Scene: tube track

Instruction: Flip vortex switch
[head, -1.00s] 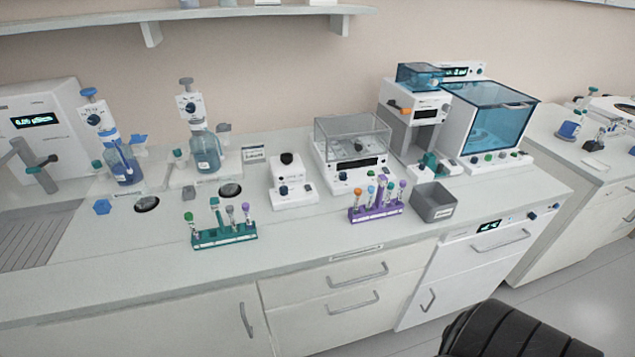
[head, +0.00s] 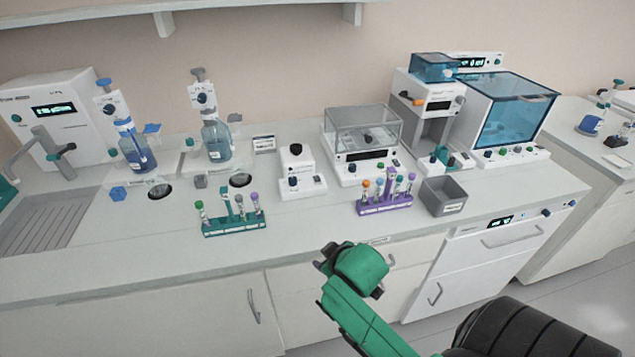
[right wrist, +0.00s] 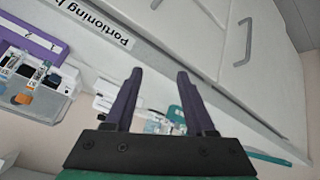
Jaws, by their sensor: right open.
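The vortex mixer (head: 302,172) is a small white unit on the bench, with a black cup on top and dark knobs on its front. Which of these is the switch is too small to tell. My right gripper (head: 325,266) is in front of the bench edge, below and to the right of the mixer and apart from it. Its green wrist hides part of the drawers. In the right wrist view the two dark fingers (right wrist: 160,74) are apart with nothing held between them. My left gripper is not in view.
A teal tube rack (head: 235,227) stands left of the mixer's front and a purple rack (head: 386,207) to its right. A lidded balance (head: 362,145) and a grey bin (head: 443,196) are further right. Bench space before the mixer is clear. A black chair (head: 525,330) is at lower right.

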